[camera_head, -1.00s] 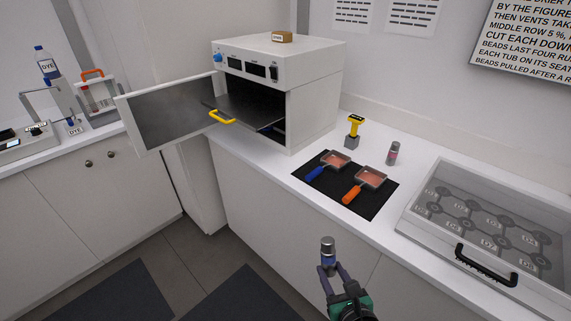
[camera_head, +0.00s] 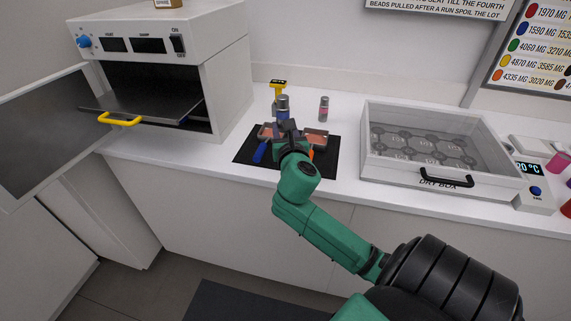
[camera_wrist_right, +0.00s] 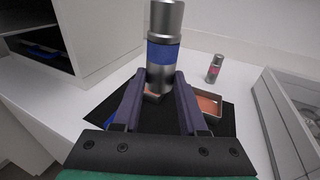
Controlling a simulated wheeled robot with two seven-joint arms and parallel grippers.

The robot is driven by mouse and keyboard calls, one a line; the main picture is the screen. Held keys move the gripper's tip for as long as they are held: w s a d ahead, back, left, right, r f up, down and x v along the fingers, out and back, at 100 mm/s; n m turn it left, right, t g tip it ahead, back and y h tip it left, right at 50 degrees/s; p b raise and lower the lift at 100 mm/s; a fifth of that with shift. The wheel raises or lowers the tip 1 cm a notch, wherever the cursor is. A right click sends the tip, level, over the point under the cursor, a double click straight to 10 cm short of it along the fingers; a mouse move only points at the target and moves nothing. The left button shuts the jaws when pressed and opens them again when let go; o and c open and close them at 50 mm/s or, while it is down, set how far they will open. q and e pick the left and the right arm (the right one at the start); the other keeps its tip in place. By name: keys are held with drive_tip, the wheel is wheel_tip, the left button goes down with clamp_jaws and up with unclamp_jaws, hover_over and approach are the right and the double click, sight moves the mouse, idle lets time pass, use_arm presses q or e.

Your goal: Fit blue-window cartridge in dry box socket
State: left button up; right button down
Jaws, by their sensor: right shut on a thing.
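My right gripper (camera_wrist_right: 160,100) is shut on the blue-window cartridge (camera_wrist_right: 163,55), a grey metal cylinder with a blue band, held upright. In the head view the cartridge (camera_head: 283,107) shows above the black mat, and my arm hides most of the gripper. The dry box (camera_head: 452,181) is a clear-lidded drawer-like box with a black handle, on the counter to the right. Several round labelled seats show inside it. I cannot make out the cartridge socket. A second cartridge with a pinkish band (camera_head: 324,108) stands on the counter behind the mat. My left gripper is not in view.
A black mat (camera_head: 243,156) holds two pans, one blue-handled and one orange-handled.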

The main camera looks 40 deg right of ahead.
wheel_tip(320, 180, down, 13)
drive_tip(key=b, duration=0.3)
drive_tip(key=shift+f+b, duration=0.1)
drive_tip(key=shift+b, duration=0.3)
drive_tip(key=shift+c, duration=2.2)
unclamp_jaws()
